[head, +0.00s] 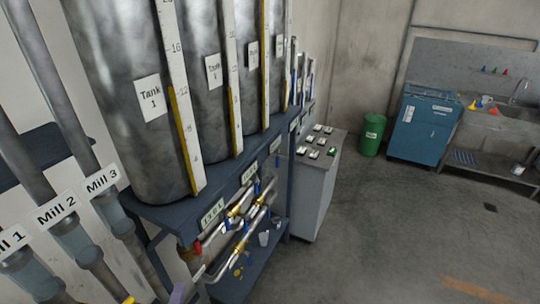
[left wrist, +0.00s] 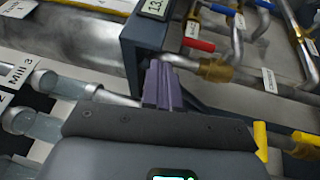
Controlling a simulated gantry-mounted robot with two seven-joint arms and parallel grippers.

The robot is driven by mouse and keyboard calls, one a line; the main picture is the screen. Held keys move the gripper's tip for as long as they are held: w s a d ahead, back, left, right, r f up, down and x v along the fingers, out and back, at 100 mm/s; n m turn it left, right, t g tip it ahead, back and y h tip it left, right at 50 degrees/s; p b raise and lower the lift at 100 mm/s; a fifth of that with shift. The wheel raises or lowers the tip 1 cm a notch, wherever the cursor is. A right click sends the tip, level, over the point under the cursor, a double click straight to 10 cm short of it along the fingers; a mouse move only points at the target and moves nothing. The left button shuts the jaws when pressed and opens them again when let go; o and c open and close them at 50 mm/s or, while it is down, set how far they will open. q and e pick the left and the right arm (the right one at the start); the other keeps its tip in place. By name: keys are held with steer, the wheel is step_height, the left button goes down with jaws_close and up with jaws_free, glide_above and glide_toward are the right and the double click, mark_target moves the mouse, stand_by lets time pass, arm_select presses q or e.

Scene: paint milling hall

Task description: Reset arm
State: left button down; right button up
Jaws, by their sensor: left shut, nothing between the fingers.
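A valve with a red handle (left wrist: 198,44) is just right of the fingertips. My right gripper is in neither view.
Several metal tanks, one marked Tank 1 (head: 150,97), stand on the blue stand (head: 165,212). Mill pipes (head: 73,232) rise at left. Metal pipes with valves (head: 238,247) run below the stand. A grey control cabinet (head: 313,190) stands behind. The floor (head: 400,230) at right is mostly clear.

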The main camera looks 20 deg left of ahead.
arm_select(q)
steer(key=s+d+r+m+g+h+p, duration=0.1)
steer(key=s+d+m+g+h, duration=0.1)
steer(key=d+m+g+h, duration=0.3)
steer(key=s+d+m+g+h+p, duration=0.1)
steer(key=s+d+m+g, duration=0.1)
steer(key=d+m, duration=0.45)
steer(key=s+d+f+m+g, duration=0.1)
steer(key=s+f+m+g, duration=0.1)
steer(key=s+m+g, duration=0.6)
steer(key=s+m, duration=0.4)
steer(key=shift+d+f, duration=0.25)
steer(key=shift+s, duration=0.1)
